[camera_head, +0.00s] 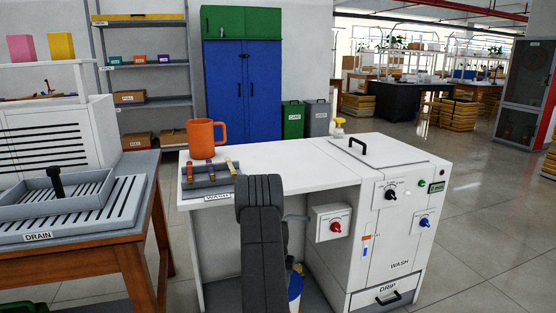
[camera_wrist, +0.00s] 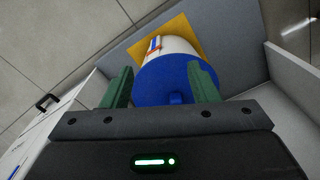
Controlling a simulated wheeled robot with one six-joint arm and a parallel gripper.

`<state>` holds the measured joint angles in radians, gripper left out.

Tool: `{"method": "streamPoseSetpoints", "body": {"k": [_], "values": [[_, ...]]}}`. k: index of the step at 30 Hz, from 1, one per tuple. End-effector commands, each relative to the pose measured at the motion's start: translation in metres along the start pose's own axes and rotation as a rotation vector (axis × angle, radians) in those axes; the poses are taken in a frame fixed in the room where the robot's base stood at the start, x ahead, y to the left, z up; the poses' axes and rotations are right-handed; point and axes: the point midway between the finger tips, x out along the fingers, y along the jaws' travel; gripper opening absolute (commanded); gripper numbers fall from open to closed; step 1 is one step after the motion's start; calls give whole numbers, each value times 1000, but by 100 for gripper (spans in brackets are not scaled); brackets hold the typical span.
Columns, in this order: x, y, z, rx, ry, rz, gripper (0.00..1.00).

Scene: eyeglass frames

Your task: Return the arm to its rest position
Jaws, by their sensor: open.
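My gripper (camera_wrist: 160,70) shows in the wrist view with its two green fingers spread apart and nothing clamped between them. Just beyond the fingers is a white container with a blue top (camera_wrist: 172,76), over an orange-yellow square (camera_wrist: 186,30). The fingers appear on either side of the blue top; I cannot tell how far apart they are in depth. In the head view my dark arm (camera_head: 262,240) reaches down in front of the white counter's open bay. It hides my gripper and most of the container, whose blue and white side (camera_head: 295,288) peeks out at the arm's right.
The white counter (camera_head: 290,165) carries an orange mug (camera_head: 205,138) and a grey tray (camera_head: 205,187) of small items. The wash cabinet (camera_head: 385,240) stands close right of the arm. A wooden table with a drain rack (camera_head: 70,205) is at left. Open floor lies at right.

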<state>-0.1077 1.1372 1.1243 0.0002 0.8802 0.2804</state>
Motion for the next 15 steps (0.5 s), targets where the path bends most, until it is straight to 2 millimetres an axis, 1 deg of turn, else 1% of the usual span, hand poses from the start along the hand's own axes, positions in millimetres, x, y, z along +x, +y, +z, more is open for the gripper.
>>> {"method": "streamPoseSetpoints", "body": {"k": [1, 6, 9, 15], "values": [[-12, 0, 2, -5, 1, 0, 54], [-30, 1, 10, -18, 0, 0, 54], [-37, 2, 12, -22, 0, 0, 54], [-40, 2, 14, -25, -1, 0, 54]]}}
